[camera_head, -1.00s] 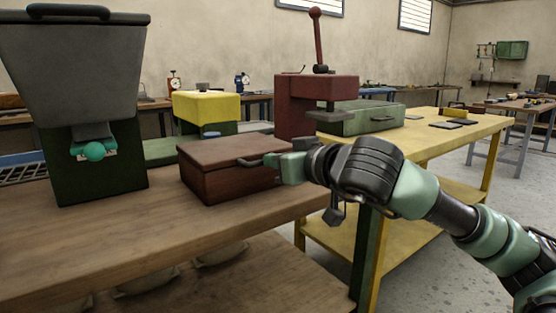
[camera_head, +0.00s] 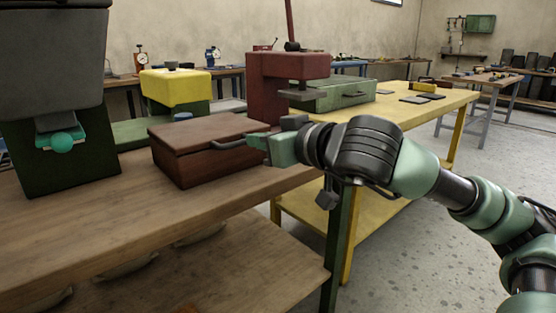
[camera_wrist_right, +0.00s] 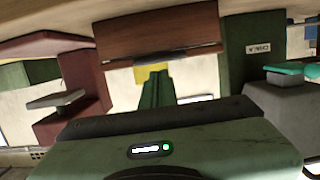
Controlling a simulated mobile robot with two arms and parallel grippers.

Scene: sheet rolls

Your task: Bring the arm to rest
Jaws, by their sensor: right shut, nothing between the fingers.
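My right gripper (camera_head: 256,144) is shut and empty, at the end of the green and black arm reaching in from the right. In the head view its fingertips overlap the right end of the dark handle on the red-brown lidded box (camera_head: 190,158). I cannot tell whether they touch it. The box is closed and stands on the wooden bench. In the right wrist view, which is upside down, the gripper's green fingers (camera_wrist_right: 157,90) point toward the box (camera_wrist_right: 160,32), with its handle just beyond them. My left gripper is not in view.
The wooden bench (camera_head: 90,224) also carries a grey hopper machine (camera_head: 50,60) at left. Behind stand a yellow-topped machine (camera_head: 175,88), a dark red press (camera_head: 268,88) and a green case (camera_head: 335,94) on a yellow table (camera_head: 425,108). Grey floor (camera_head: 405,240) is open at right.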

